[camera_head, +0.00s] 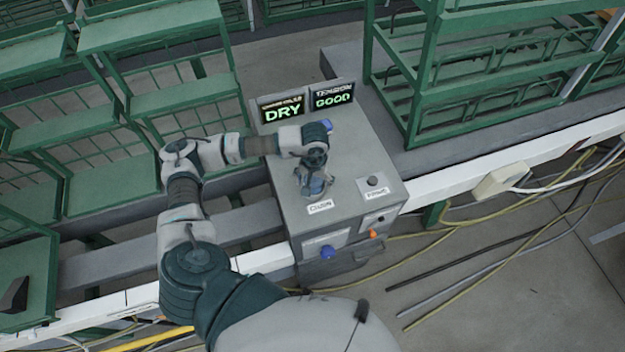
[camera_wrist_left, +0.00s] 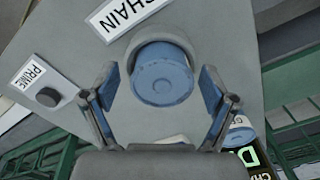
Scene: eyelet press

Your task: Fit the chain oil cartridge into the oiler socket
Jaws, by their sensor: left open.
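The blue cylindrical oil cartridge (camera_head: 316,187) stands at the grey round oiler socket behind the CHAIN label (camera_head: 320,206) on the grey cabinet. In the left wrist view the cartridge (camera_wrist_left: 163,76) shows its round blue end, with the grey socket ring (camera_wrist_left: 160,42) around its far side. How deep it sits I cannot tell. My left gripper (camera_head: 314,188) is over it from above. In the wrist view my left gripper (camera_wrist_left: 158,92) is open, one finger on each side of the cartridge, with visible gaps. My right gripper is not in view.
Two displays (camera_head: 306,103) reading DRY and GOOD stand at the cabinet's back edge. A blue object (camera_head: 327,124) is near them. The PRIME button (camera_head: 373,181) is to the right. Green racks (camera_head: 440,70) stand behind; cables lie right.

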